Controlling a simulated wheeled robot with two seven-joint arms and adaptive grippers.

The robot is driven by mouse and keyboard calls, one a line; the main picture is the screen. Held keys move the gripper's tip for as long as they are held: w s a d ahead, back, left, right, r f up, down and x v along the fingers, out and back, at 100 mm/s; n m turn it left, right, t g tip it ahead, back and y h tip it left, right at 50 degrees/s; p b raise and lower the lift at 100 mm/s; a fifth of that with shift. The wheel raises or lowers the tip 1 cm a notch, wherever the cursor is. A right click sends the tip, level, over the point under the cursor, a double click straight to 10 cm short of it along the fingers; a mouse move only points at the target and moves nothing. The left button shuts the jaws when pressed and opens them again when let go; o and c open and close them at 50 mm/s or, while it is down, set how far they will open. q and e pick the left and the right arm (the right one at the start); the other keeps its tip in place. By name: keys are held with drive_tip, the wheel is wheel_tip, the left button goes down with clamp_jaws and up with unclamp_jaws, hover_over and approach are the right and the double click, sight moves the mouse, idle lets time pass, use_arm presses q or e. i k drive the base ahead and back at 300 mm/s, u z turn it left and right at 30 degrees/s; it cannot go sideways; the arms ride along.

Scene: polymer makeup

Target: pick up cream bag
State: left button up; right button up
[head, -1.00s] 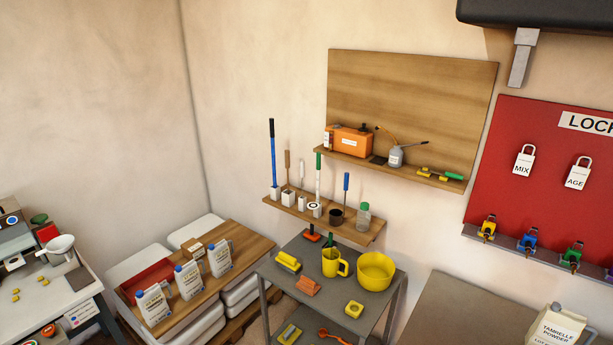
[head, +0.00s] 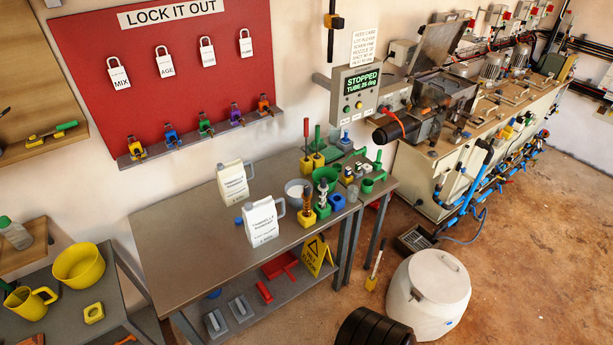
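Two cream-white containers stand upright on the grey metal table. The rear one (head: 233,182) has printed text on its front and a handle-like loop at its right. Neither of my grippers is in view.
The grey table (head: 180,240) has free room left of the containers. A large white drum (head: 430,290) stands on the floor. A yellow bowl (head: 79,264) sits on the left cart.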

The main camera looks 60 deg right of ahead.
sight(231, 178)
drive_tip(key=z, duration=1.55)
drive_tip(key=i, duration=1)
